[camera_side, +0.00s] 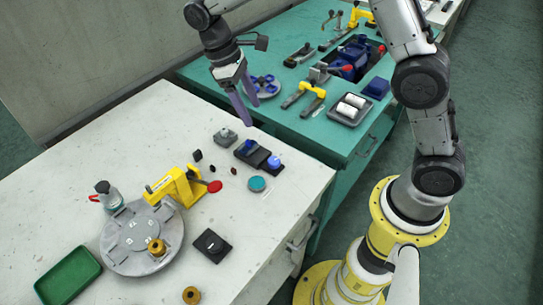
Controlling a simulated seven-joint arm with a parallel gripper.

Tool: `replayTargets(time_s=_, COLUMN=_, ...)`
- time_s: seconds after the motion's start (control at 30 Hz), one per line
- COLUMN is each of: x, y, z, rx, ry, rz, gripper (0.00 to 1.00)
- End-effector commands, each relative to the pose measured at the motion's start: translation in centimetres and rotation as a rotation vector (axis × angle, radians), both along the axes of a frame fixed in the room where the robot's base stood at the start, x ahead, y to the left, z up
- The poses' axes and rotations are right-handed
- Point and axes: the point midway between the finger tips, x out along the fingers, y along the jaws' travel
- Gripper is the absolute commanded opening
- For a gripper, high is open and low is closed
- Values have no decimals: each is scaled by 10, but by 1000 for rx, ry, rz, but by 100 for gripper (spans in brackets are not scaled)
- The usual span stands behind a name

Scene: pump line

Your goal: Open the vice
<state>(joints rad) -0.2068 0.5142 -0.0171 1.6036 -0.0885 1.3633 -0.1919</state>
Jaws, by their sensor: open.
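My gripper (253,114) is open and empty, with its purple fingers pointing down over the gap side between the white and green tables. A yellow clamp-like fixture (172,186) with a red-knobbed lever (214,187) stands on the white table, at the edge of a round grey plate. A grey fixture (318,76) with another red knob (347,69) stands on the green table beside a blue pump body (352,58). I cannot tell for sure which of these is the vice, nor how its jaws stand. My gripper is apart from both.
The round grey plate (120,246) holds a brass part (156,247). A bottle (108,194), a green tray (68,277) and small blocks lie on the white table (125,125). A blue spoked part (264,84) on a disc and a tray of white cylinders (350,107) occupy the green table.

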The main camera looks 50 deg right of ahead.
Motion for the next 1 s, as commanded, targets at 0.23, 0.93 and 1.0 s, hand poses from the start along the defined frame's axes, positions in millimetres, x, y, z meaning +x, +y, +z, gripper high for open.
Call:
replayTargets(time_s=0.23, x=-4, y=7, z=-31, rx=-14, ry=64, rz=19, gripper=72)
replayTargets(time_s=0.93, x=-45, y=-13, z=-137, rx=-14, ry=63, rz=19, gripper=72)
replayTargets(time_s=1.0, x=-48, y=-14, z=-144, rx=-14, ry=64, rz=19, gripper=72)
